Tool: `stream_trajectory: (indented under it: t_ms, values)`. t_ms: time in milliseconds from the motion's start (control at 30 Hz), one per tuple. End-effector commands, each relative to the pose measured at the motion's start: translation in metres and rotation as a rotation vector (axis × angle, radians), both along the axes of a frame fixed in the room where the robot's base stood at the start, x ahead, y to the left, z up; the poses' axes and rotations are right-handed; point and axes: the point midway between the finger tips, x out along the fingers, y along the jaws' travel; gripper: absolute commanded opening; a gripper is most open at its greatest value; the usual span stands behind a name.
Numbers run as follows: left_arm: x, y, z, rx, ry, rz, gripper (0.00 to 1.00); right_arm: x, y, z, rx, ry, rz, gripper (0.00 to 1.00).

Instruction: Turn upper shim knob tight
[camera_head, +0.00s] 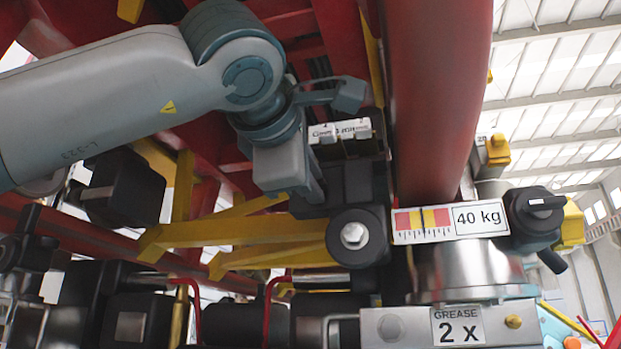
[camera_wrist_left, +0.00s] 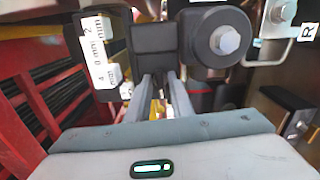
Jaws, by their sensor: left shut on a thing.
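My left gripper (camera_head: 316,192) comes in from the upper left in the head view, beside a dark block. In the left wrist view its two grey fingers (camera_wrist_left: 160,82) reach forward and are shut on a dark, blocky knob (camera_wrist_left: 154,44), which I take to be the upper shim knob. In the head view the arm and gripper partly hide this knob, so its turn angle is hard to tell. White scale labels with mm marks (camera_head: 340,130) sit just above it; they also show in the left wrist view (camera_wrist_left: 98,52). My right gripper is out of view.
A round black housing with a hex bolt (camera_head: 354,235) sits close below right of the gripper. A thick red tube (camera_head: 436,100) rises at the right. A yellow bracket (camera_head: 230,232) runs below the arm. A 40 kg scale plate (camera_head: 450,221) and a black knob (camera_head: 538,210) are at the right.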

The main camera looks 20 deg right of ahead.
Motion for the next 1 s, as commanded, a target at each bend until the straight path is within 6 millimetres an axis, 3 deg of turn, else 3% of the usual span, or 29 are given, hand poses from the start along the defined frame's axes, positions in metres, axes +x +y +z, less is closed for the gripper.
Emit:
stream_trajectory:
  t_ms: [700,733,767,1000]
  values:
    - [-0.0005,-0.0006,-0.0008,0.091,-0.062,-0.001,0.00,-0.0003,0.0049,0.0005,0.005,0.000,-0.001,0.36]
    - [-0.0006,-0.0007,-0.0008,0.091,-0.062,-0.001,0.25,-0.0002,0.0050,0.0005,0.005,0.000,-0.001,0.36]
    - [-0.0005,-0.0006,-0.0008,0.091,-0.062,-0.001,0.28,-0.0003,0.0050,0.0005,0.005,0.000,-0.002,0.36]
    - [-0.0003,-0.0005,-0.0009,0.090,-0.061,-0.001,0.28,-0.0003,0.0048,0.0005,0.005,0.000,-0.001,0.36]
